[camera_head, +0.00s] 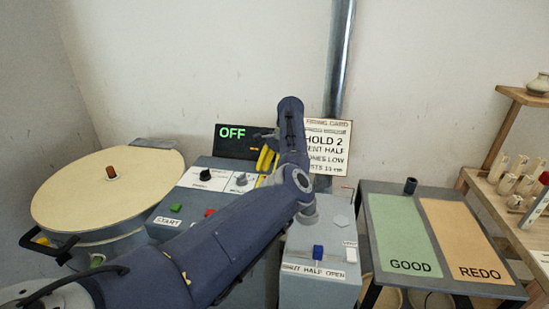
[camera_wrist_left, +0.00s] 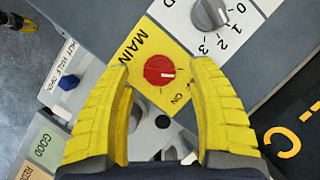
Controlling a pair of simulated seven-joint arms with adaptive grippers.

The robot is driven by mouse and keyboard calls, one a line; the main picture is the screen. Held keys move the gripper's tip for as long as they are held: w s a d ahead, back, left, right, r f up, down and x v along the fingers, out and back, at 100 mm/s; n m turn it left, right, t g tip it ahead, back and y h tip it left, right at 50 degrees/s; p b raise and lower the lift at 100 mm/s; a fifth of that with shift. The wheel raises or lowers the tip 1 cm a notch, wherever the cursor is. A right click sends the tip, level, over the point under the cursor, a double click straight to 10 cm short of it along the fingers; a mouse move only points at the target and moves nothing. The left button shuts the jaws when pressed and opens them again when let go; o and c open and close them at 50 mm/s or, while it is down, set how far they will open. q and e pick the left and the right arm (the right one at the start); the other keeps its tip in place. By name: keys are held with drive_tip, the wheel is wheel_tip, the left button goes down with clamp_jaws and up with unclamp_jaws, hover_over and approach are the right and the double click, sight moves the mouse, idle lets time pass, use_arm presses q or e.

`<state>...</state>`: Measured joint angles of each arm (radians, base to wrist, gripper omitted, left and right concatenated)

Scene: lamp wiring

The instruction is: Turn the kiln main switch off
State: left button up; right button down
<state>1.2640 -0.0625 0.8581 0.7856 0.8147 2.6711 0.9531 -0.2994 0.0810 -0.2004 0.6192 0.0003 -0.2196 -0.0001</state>
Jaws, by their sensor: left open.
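The main switch (camera_wrist_left: 159,71) is a round red knob with a short white mark, on a yellow plate (camera_wrist_left: 133,50) lettered MAIN and ON in the left wrist view. The white mark points to the picture's right; I cannot tell its exact setting. My left gripper (camera_wrist_left: 162,68) is open, its yellow fingers on either side of the knob, with visible gaps between. In the head view my left gripper (camera_head: 266,159) is over the grey control box (camera_head: 180,200), and my arm hides the switch. A small yellow-tipped shape at the left wrist view's upper left may be my right gripper (camera_wrist_left: 22,22).
A dark display (camera_head: 233,140) reads OFF in green behind the box. A grey numbered dial (camera_wrist_left: 210,13) sits close to the switch. Left stands the round kiln (camera_head: 105,190); right are a vent box (camera_head: 318,290) and a GOOD/REDO table (camera_head: 405,240).

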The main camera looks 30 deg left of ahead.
use_arm(q)
drive_tip(key=v, duration=0.9)
drive_tip(key=shift+r, duration=0.35)
drive_tip(key=shift+o, duration=0.2)
